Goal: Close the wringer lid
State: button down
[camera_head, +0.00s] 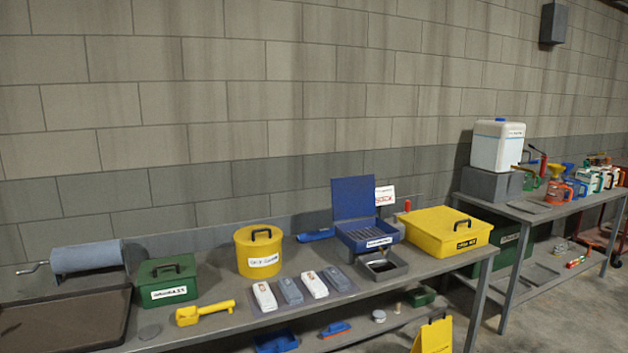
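A blue box (362,238) with a slotted inside stands on the long bench, right of the middle. Its blue lid (354,198) is raised nearly upright at the back, so the box is open. It is the only box here seen with a raised lid, and fits the wringer, but its white front label is too small to read. My gripper is not in view.
A grey metal tray (383,265) sits right in front of the blue box, and a yellow lidded box (446,232) stands to its right. A small sign (385,196) stands behind.

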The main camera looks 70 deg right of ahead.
aim_at(352, 198)
jog(key=u, duration=0.6)
jog(key=k, duration=2.6)
jog(key=z, duration=0.85)
